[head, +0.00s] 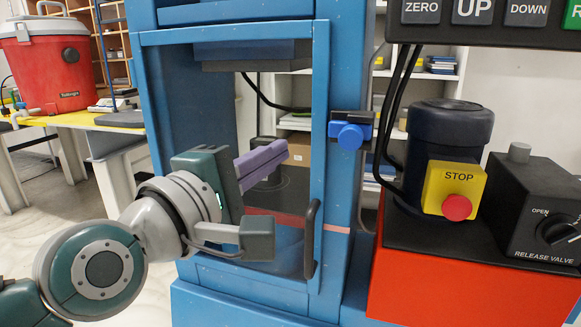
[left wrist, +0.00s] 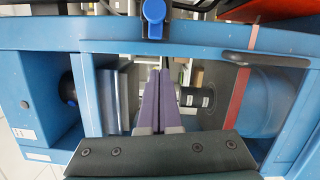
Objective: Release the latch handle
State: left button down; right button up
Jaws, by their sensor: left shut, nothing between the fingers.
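The latch handle (head: 350,136) is a blue knob on a dark bracket on the right post of the blue press frame (head: 342,70). It also shows at the top of the left wrist view (left wrist: 154,12), beyond the fingertips. My left gripper (head: 282,150) has purple fingers, which are shut with nothing between them. It is in front of the framed door opening, left of the latch and slightly lower, apart from it. In the left wrist view the fingers (left wrist: 158,80) point towards the latch. My right gripper is not in view.
A black door handle (head: 311,240) stands out low on the door frame, right of my gripper. To the right are a yellow stop-button box (head: 453,190), a dark motor (head: 448,125) and a release valve box (head: 535,210). A red cooler (head: 55,65) sits on a table far left.

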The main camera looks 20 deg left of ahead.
pick_arm(q)
jog(key=d+v, duration=0.1)
jog(key=v, duration=0.5)
jog(key=shift+s, duration=0.55)
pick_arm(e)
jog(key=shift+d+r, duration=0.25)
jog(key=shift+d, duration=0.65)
pick_arm(q)
jog(key=s+a+m+g+y+p, duration=0.1)
jog(key=s+m+g+y+p, duration=0.1)
jog(key=s+m+g+p, duration=0.65)
jog(key=s+a+m+g+y+p, duration=0.2)
jog(key=s+m+g+p, duration=0.4)
jog(key=s+m, duration=0.5)
jog(key=w+p+v, duration=0.2)
jog(key=p+v, duration=1)
jog(key=w+r+p+v, duration=0.1)
jog(key=w+p+v, duration=0.2)
jog(key=p+v, duration=0.9)
jog(key=w+d+r+p+v, duration=0.1)
jog(key=w+p+v, duration=0.2)
jog(key=p+v, duration=0.9)
jog(key=shift+r+n+p, duration=0.35)
jog(key=shift+r+p, duration=0.25)
jog(key=shift+p, duration=0.55)
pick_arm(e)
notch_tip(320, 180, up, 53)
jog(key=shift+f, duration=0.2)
